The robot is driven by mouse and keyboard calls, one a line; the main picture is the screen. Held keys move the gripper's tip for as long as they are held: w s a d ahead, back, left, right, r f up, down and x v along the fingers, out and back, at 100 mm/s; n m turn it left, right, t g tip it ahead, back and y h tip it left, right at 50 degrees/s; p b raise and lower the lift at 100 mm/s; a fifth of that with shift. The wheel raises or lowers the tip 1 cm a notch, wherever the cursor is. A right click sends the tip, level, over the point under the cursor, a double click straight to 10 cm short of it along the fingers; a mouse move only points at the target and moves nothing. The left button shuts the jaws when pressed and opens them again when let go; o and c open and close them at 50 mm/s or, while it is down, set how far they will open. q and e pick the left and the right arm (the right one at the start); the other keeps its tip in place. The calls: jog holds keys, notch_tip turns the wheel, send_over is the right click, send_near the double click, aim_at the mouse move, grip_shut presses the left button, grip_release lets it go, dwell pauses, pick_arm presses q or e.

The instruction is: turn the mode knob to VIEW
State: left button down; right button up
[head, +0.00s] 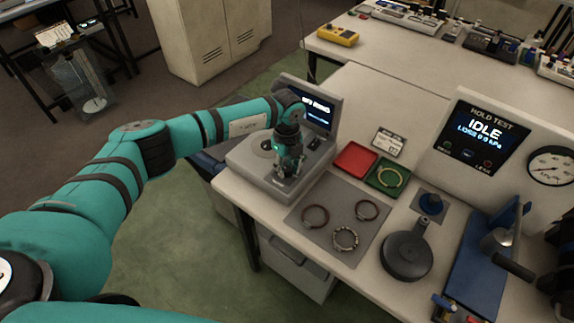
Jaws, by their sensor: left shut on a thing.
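A grey instrument (252,172) with a tilted screen (316,108) stands at the left end of the bench. My left gripper (287,170) points down over the instrument's top panel, in front of the screen. Its fingers are shut on a small part there, which I take to be the mode knob. The fingers cover that part, so its pointer and the labels around it cannot be read. The text on the screen is too small to read surely. I cannot make out my right gripper.
Right of the instrument lie a red tray (355,159), a green tray (401,183) with a yellow ring, and a grey mat (325,238) with several rings. A dark round lid (405,257) and a hold test station (485,130) showing IDLE stand further right.

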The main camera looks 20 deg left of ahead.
aim_at(287, 168)
pick_arm(q)
jog(key=shift+w+r+n, duration=0.1)
jog(key=shift+w+n, duration=0.05)
jog(key=shift+n, duration=0.35)
jog(key=c, duration=1)
grip_release()
notch_tip(287, 168, up, 12)
jog(key=shift+f, duration=0.1)
